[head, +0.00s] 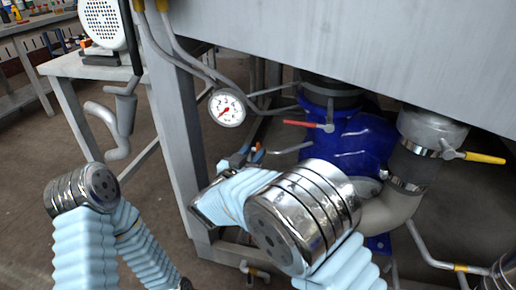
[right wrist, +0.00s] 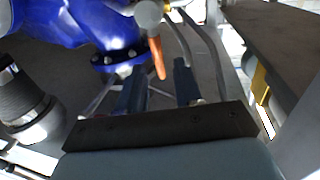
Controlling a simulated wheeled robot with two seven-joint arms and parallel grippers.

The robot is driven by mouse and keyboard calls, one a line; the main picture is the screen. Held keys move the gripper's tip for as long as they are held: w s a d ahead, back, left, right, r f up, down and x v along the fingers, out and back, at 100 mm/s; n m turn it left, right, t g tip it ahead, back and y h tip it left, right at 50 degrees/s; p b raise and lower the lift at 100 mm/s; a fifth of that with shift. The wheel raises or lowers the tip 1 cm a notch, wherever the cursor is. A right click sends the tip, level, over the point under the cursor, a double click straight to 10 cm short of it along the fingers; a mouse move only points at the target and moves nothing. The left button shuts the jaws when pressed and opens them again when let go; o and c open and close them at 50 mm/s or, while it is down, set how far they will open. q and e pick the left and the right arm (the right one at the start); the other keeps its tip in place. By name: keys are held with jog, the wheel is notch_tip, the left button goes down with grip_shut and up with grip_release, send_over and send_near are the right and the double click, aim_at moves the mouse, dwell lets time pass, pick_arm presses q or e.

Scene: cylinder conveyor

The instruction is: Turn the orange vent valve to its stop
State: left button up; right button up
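An orange-red lever (head: 303,124) sticks out to the left from a small grey valve body (head: 328,127) at the blue pump (head: 355,140) in the head view. An orange lever on a rounded grey body, apparently the same one, shows in the right wrist view (right wrist: 158,58). My right gripper (head: 248,153) is left of and below the lever. In the right wrist view its two blue fingers (right wrist: 158,72) are apart, with the lever's tip appearing between their ends. I cannot tell whether they touch. My left gripper's fingers are not visible.
A grey housing (head: 360,45) overhangs the pump. A white gauge (head: 227,108) hangs left of the lever. A yellow-handled valve (head: 485,158) sits on the right. A frame post (head: 175,130) stands close left of my right gripper; thin pipes run nearby.

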aim_at(257, 149)
jog(key=shift+x, duration=1.8)
grip_shut()
